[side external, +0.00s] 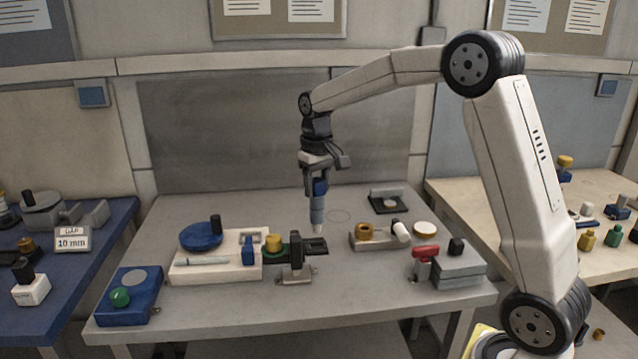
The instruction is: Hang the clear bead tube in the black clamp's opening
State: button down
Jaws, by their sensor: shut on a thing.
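My gripper (319,172) is shut on an upright tube (317,208), which I take for the bead tube. It has a dark blue top, a paler blue-grey body and a whitish lower tip. Beads inside cannot be made out at this size. The tube hangs about vertical, and its tip appears clear of the table. The black clamp (311,249) sits on a grey stand (296,272), lower and slightly left of the tube in the picture. The clamp's opening is too small to see clearly, and the tube appears apart from it.
A grey block (376,240) with a brass ring and white cylinder stands right. The back middle table is mostly free.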

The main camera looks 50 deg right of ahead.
aim_at(317, 211)
jog(key=shift+f, duration=3.3)
dwell(2.2)
dwell(0.3)
jog(key=c, duration=0.5)
grip_release()
jog(key=shift+c, duration=0.2)
jog(key=o, duration=0.5)
